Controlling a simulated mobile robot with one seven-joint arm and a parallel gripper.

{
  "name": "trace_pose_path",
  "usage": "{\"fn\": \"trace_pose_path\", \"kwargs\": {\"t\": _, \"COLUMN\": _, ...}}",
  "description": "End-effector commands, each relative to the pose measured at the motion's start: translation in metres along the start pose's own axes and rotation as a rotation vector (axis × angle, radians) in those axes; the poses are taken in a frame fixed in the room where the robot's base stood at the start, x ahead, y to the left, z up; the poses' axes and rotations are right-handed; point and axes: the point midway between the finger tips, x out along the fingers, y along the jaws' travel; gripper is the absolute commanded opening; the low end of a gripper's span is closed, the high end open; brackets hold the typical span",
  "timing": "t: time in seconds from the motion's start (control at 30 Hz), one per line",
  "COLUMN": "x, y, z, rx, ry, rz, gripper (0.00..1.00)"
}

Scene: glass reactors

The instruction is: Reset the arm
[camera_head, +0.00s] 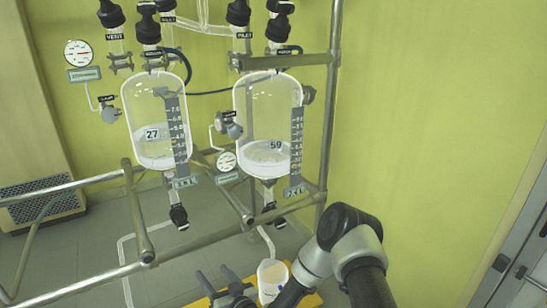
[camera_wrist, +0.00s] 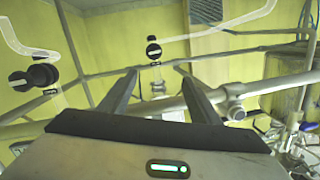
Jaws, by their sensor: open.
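My gripper (camera_head: 215,275) is low in the head view, in front of the metal frame and left of a white bucket. In the wrist view its two fingers (camera_wrist: 156,76) stand apart with nothing between them, so it is open and empty. My dark and grey arm reaches it from the lower right. The bucket hides nothing of the fingers.
Two glass reactors, 27 (camera_head: 146,105) and 59 (camera_head: 254,100), hang in a metal pipe frame (camera_head: 137,210). The white bucket (camera_head: 267,272) stands on a yellow platform (camera_head: 312,299) close to my gripper. A black-handled valve (camera_wrist: 153,50) shows beyond the fingers. Open wall lies right.

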Motion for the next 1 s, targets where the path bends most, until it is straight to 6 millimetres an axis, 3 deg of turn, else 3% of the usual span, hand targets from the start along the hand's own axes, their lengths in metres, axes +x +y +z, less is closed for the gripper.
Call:
{"fn": "trace_pose_path", "kwargs": {"t": 0.23, "x": 0.004, "y": 0.021, "z": -0.066, "rx": -0.165, "ry": -0.187, "rz": -0.004, "gripper": 0.57}}
{"fn": "trace_pose_path", "kwargs": {"t": 0.47, "x": -0.033, "y": 0.056, "z": -0.147, "rx": -0.304, "ry": -0.401, "rz": 0.104, "gripper": 0.57}}
{"fn": "trace_pose_path", "kwargs": {"t": 0.57, "x": -0.064, "y": 0.070, "z": -0.186, "rx": -0.340, "ry": -0.486, "rz": 0.181, "gripper": 0.57}}
{"fn": "trace_pose_path", "kwargs": {"t": 0.77, "x": -0.148, "y": 0.084, "z": -0.261, "rx": -0.343, "ry": -0.621, "rz": 0.364, "gripper": 0.57}}
{"fn": "trace_pose_path", "kwargs": {"t": 0.9, "x": -0.221, "y": 0.080, "z": -0.302, "rx": -0.290, "ry": -0.690, "rz": 0.492, "gripper": 0.57}}
{"fn": "trace_pose_path", "kwargs": {"t": 1.0, "x": -0.276, "y": 0.069, "z": -0.322, "rx": -0.226, "ry": -0.726, "rz": 0.572, "gripper": 0.57}}
